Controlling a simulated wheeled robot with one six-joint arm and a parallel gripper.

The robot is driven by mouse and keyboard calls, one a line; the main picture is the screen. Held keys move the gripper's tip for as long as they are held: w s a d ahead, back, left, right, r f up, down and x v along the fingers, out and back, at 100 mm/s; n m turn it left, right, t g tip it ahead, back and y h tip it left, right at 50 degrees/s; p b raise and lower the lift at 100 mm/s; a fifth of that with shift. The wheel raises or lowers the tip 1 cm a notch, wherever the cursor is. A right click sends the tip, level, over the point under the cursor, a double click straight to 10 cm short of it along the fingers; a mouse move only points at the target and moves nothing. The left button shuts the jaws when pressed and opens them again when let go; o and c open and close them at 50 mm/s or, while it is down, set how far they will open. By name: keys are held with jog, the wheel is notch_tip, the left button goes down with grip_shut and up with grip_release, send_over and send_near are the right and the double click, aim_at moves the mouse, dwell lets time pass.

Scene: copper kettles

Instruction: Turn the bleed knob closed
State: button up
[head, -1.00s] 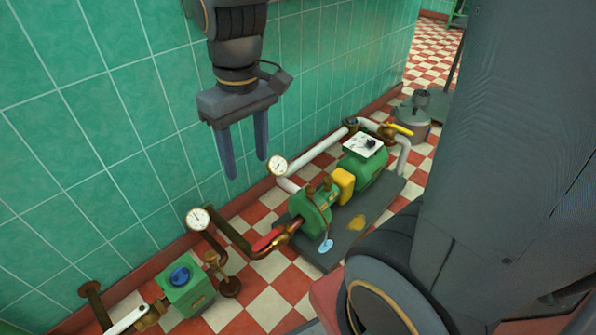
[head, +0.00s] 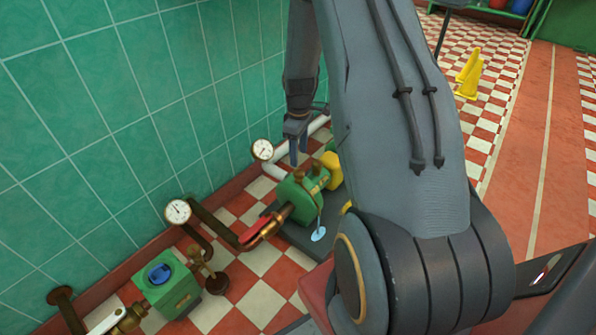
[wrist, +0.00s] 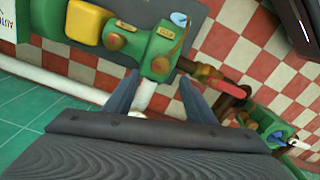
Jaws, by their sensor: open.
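The green pump (head: 293,206) sits on a dark base plate, with two brownish knobs on top. The near knob (head: 299,177) and the far knob (head: 317,169) stand beside small plates; I cannot read which is the bleed knob. In the wrist view one knob (wrist: 160,66) lies just beyond the fingertips, roughly between them, and the other knob (wrist: 115,42) is to its left. My gripper (head: 297,161) is open and empty, pointing down at the wall side of the pump. It also shows in the wrist view (wrist: 159,77). It appears apart from the knobs.
A red lever (head: 257,229) lies on the copper pipe left of the pump. Two gauges, one near (head: 178,211) and one far (head: 262,149), stand by the tiled wall. A green box with a blue knob (head: 159,273) is at lower left. A yellow block (head: 331,170) adjoins the pump.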

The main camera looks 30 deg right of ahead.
aim_at(299, 171)
notch_tip(299, 171, down, 8)
jog(key=shift+r+b, duration=0.1)
jog(key=shift+b, duration=1.1)
jog(key=c, duration=1)
